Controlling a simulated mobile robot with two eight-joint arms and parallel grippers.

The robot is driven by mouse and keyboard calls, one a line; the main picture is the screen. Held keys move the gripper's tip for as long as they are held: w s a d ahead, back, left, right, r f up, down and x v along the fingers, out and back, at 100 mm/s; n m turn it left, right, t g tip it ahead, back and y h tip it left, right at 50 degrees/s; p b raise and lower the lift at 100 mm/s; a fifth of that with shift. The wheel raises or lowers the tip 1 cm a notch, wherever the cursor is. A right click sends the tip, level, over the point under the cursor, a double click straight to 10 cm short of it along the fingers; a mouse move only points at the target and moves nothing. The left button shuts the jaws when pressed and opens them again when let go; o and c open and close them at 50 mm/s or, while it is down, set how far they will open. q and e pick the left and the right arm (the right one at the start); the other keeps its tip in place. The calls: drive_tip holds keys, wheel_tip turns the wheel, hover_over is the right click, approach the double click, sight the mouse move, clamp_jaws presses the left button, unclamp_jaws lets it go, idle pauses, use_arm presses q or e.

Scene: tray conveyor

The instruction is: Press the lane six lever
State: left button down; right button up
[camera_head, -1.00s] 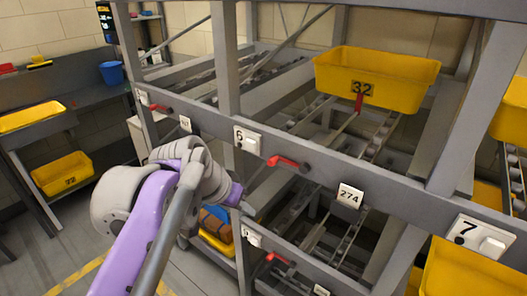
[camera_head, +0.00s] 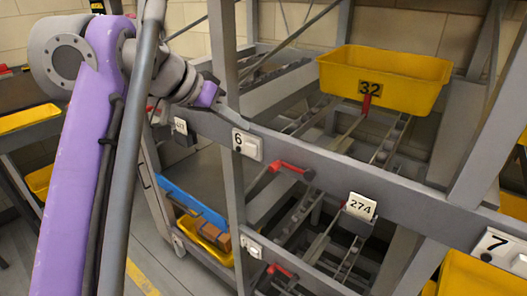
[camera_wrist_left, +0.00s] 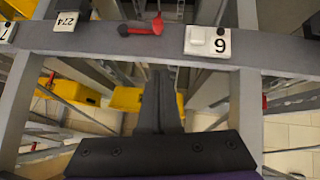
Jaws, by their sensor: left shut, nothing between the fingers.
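The lane six plate (camera_head: 247,144), marked 6 with a pale block beside it, is on the grey front beam. A red lever (camera_head: 290,169) sits on the beam to its right. My left gripper (camera_head: 217,92) is left of the plate, higher in the picture, near the upright post, and apart from the lever. In the left wrist view, its dark fingers (camera_wrist_left: 159,88) are closed together and hold nothing. There the red lever (camera_wrist_left: 143,28) lies beyond the fingertips, and the 6 plate (camera_wrist_left: 208,42) is to its right. My right gripper is not in view.
A yellow tray (camera_head: 385,78) marked 32 sits on the upper rack. A 274 tag (camera_head: 361,206) and a 7 plate (camera_head: 500,248) are farther right on the beam. Another red lever (camera_head: 282,271) is lower down. The upright post (camera_head: 222,55) stands close beside my gripper.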

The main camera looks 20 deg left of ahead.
use_arm(q)
drive_tip(key=b, duration=0.2)
hover_over(275, 161)
drive_tip(key=s+a, duration=0.2)
wheel_tip(275, 161, down, 7)
drive_tip(key=f, duration=0.3)
drive_tip(key=shift+s+d+f+b, duration=0.25)
drive_tip(key=shift+d+f+b, duration=0.05)
drive_tip(key=shift+f, duration=0.15)
